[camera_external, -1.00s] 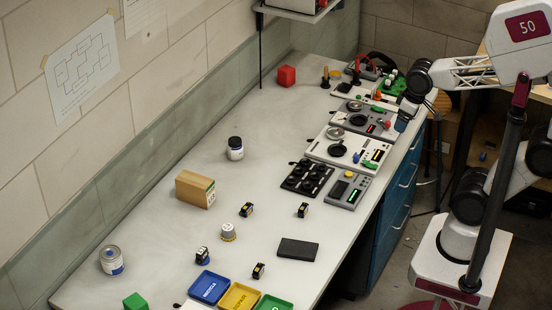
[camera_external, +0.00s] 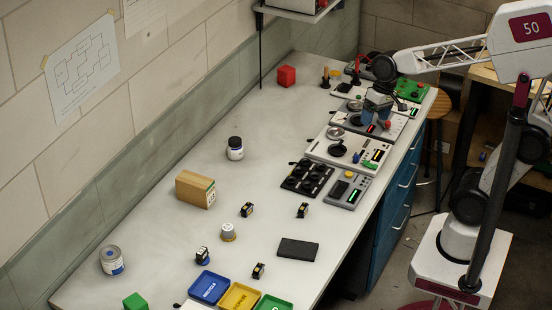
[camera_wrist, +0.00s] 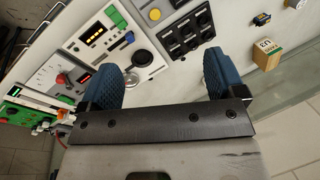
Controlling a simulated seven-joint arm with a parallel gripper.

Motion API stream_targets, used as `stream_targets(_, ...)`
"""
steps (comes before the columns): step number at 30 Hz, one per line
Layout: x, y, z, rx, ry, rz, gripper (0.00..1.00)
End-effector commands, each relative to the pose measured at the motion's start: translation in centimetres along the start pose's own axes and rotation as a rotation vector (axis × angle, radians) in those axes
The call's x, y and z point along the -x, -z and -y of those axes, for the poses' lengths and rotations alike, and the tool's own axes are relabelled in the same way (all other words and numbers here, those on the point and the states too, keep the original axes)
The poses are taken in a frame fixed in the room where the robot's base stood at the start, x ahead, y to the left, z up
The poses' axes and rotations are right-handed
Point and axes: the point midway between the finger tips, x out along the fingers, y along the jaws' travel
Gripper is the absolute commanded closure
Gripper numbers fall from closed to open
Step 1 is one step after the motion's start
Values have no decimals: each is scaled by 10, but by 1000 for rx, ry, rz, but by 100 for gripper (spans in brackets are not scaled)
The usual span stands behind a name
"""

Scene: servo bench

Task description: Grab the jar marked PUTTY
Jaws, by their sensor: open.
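Several jar-like containers stand upright on the bench in the external view, and I cannot read PUTTY on any of them. One is a white jar with a dark lid (camera_external: 235,150) by the wall. A grey-lidded can (camera_external: 112,262) with a blue and white label is at the near left. A small grey-topped pot (camera_external: 228,233) with a yellowish band is mid-bench. My gripper (camera_external: 376,108) is open over the panels at the far right of the bench, well away from these containers. Its blue fingers stand apart and empty in the wrist view (camera_wrist: 160,78).
A wooden block (camera_external: 195,189) stands near the white jar. Small dark-and-yellow blocks, a black pad (camera_external: 298,248) and blue (camera_external: 209,287), yellow and green trays lie in front. Control panels (camera_external: 345,150) line the right edge. The bench middle is largely clear.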

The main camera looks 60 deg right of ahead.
Motion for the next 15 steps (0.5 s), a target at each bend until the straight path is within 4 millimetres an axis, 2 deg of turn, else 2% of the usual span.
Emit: stream_targets(15,-38,97,53,-370,198,180,11)
